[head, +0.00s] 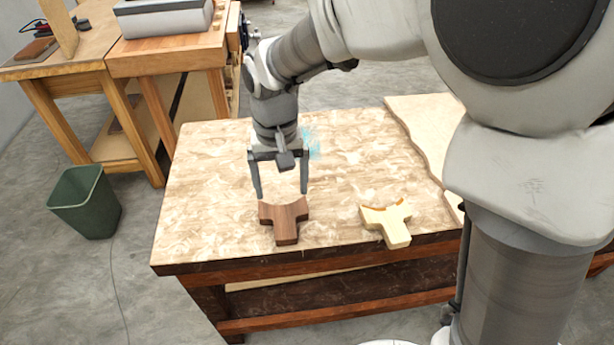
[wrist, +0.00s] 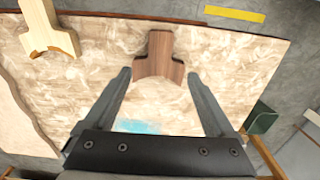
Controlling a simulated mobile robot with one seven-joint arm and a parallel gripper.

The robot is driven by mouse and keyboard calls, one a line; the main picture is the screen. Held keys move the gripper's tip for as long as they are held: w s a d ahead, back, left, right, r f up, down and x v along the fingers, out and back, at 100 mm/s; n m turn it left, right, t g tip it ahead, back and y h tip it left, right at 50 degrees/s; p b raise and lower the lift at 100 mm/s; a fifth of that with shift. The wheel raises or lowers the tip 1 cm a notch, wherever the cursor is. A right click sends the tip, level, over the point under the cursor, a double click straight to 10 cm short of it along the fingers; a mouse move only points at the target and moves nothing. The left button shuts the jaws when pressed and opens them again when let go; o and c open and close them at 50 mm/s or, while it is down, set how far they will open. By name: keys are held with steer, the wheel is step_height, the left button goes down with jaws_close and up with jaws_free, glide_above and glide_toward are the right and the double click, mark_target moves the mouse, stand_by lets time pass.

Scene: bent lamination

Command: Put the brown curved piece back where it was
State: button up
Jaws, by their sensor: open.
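A dark brown T-shaped wooden piece (head: 286,222) with a concave curved edge lies on the table (head: 215,160) near its front edge. It also shows in the wrist view (wrist: 159,56), in line with the gap between the fingers. My gripper (head: 281,194) is open and empty, its fingers pointing down at the curved end of this piece. In the wrist view my gripper (wrist: 158,74) has one fingertip to each side of the piece's wide end. I cannot tell the exact height of the tips above the table.
A pale wooden piece (head: 390,228) of similar shape lies to the right, with an orange-brown strip along its curved edge. A pale wavy-edged board (head: 425,120) covers the table's right side. The table's left and back are clear. A green bin (head: 85,205) stands on the floor.

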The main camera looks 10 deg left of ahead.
steer(key=s+d+r+m+t, duration=0.1)
steer(key=s+d+r, duration=0.1)
steer(key=d+r, duration=0.4)
steer(key=s+d+r+t, duration=0.2)
steer(key=d+r, duration=0.1)
steer(key=d, duration=0.5)
steer(key=s+d+r+m+t, duration=0.1)
steer(key=s+d+r+t, duration=0.1)
steer(key=s+d, duration=0.6)
steer(key=shift+d+r+m+t, duration=0.3)
steer(key=shift+d+m, duration=0.1)
steer(key=shift+d, duration=0.2)
steer(key=shift+s, duration=0.1)
step_height(320, 180, up, 8)
steer(key=p, duration=0.7)
steer(key=shift+p, duration=0.4)
steer(key=shift+f, duration=0.25)
steer(key=shift+c, duration=0.4)
steer(key=c, duration=0.5)
steer(key=shift+a, duration=0.2)
steer(key=shift+c, duration=0.2)
